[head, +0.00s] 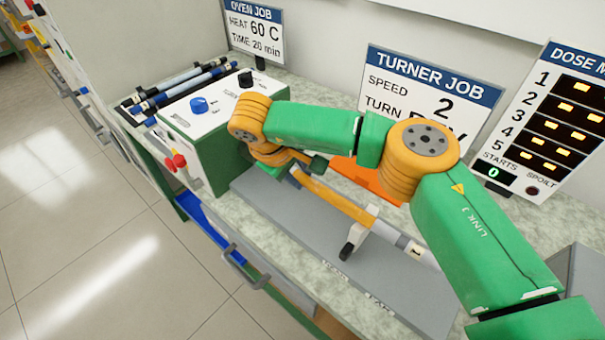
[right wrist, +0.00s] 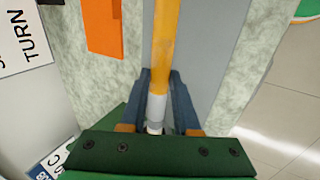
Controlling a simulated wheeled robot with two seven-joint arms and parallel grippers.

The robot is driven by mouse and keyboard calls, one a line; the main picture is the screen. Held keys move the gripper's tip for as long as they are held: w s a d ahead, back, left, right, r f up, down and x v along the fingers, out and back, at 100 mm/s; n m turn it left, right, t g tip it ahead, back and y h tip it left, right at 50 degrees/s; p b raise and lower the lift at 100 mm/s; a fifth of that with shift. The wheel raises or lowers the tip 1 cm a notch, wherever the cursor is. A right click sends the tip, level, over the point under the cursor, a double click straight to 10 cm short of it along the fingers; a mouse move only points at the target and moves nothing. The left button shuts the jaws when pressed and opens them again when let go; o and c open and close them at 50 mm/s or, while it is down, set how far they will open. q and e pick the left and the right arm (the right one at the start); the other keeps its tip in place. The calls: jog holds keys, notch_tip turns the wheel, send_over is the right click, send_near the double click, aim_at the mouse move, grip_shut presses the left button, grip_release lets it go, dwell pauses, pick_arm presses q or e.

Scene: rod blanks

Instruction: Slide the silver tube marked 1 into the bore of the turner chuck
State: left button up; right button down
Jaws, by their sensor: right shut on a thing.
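A long rod lies slantwise above the grey base plate in the head view. Its silver tube part, marked 1 (head: 413,249), is at the lower right, and an orange length (head: 335,196) runs up-left in line with it. I cannot tell whether these are one piece. My right gripper (head: 297,168) is at the upper-left end. In the right wrist view its blue fingers (right wrist: 161,92) are shut around the rod's silver end (right wrist: 157,107), with the orange length beyond. The chuck bore is not clearly visible; my arm covers the area beside the green box (head: 205,140). My left gripper is out of view.
A black rack of rods (head: 185,83) is at the back left. An orange block (head: 365,180) and sign boards (head: 425,90) stand behind. The plate's front is clear.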

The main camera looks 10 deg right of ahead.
jog(key=shift+w, duration=0.1)
jog(key=c, duration=0.6)
grip_release()
jog(key=shift+a, duration=0.1)
jog(key=shift+o, duration=0.2)
jog(key=v, duration=0.7)
jog(key=shift+b, duration=0.35)
